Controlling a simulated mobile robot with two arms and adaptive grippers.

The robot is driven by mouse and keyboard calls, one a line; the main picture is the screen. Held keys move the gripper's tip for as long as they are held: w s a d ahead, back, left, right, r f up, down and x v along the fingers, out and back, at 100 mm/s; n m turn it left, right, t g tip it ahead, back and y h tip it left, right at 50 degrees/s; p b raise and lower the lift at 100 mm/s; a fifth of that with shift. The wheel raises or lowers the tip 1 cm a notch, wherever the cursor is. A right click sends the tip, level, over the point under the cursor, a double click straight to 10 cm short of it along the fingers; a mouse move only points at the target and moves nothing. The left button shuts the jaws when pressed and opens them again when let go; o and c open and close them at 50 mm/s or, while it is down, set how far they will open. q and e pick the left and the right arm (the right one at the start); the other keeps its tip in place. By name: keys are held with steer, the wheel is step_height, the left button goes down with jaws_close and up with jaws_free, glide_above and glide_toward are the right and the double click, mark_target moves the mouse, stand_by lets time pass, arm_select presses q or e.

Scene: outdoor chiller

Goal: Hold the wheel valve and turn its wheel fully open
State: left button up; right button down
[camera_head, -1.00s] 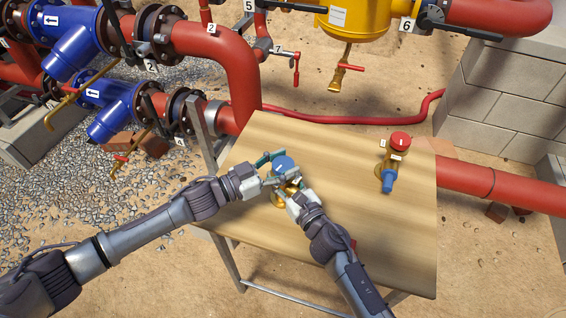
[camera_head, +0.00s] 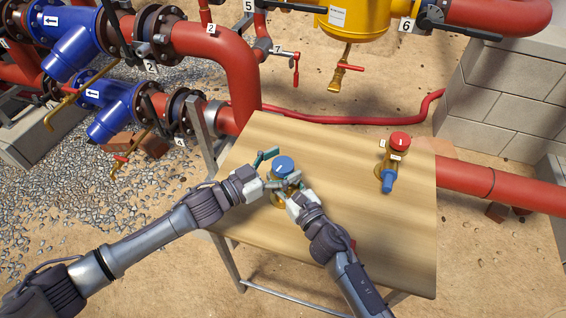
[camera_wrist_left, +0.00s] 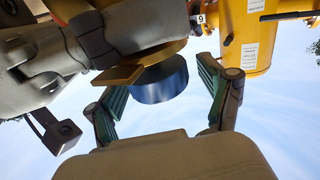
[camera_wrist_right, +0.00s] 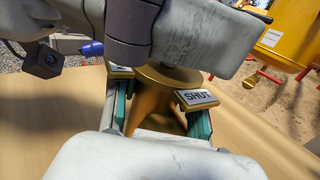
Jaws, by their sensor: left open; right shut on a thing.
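The wheel valve stands on the table with its blue wheel (camera_head: 283,165) on top and a brass body (camera_wrist_right: 155,103). Its wheel also shows in the left wrist view (camera_wrist_left: 160,80). My left gripper (camera_head: 267,169) is open at the wheel's left side, its fingers spread apart with the wheel beyond and between them in the left wrist view. My right gripper (camera_head: 288,187) is shut on the brass body below the wheel. In the right wrist view a plate reading "SHUT" (camera_wrist_right: 197,97) sits by the right finger.
A second valve with a red wheel (camera_head: 399,140) and a blue part stands at the right of the wooden table (camera_head: 350,235). The table between the two valves is clear. Red pipes (camera_head: 235,70) and a yellow vessel (camera_head: 355,18) stand behind.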

arm_select(q)
steer(key=v, duration=1.2)
arm_select(e)
steer(key=c, duration=0.5)
jaws_free()
